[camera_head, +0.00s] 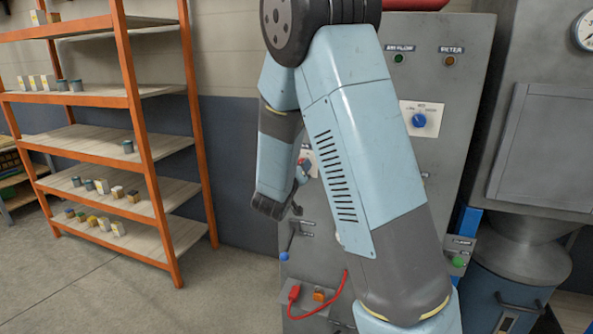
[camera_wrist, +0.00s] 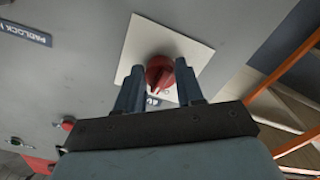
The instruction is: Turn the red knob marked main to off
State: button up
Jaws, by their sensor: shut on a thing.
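The red knob (camera_wrist: 159,71) sits on a white square plate (camera_wrist: 140,48) on the grey cabinet, in the wrist view. My gripper (camera_wrist: 158,80) has one finger on each side of the knob and is shut on it. The plate's lettering is mostly hidden by the fingers, so I cannot read the knob's position. In the head view my arm covers most of the cabinet's left part, and the red knob cannot be made out clearly there behind my wrist.
The grey cabinet (camera_head: 456,110) also carries a blue knob (camera_head: 419,120), a green lamp and an orange lamp up top, and a lever with a blue end (camera_head: 284,256). A red cable (camera_head: 335,303) hangs low. Orange shelving (camera_head: 139,120) stands left; floor between is clear.

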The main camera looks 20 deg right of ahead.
jog(key=n, duration=0.7)
jog(key=shift+a+r, duration=0.1)
dwell(0.5)
jog(key=o, duration=1)
jog(key=shift+w, duration=0.1)
jog(key=shift+o, duration=0.2)
jog(key=v, duration=1.3)
jog(key=shift+s, duration=0.35)
jog(key=shift+a, duration=0.15)
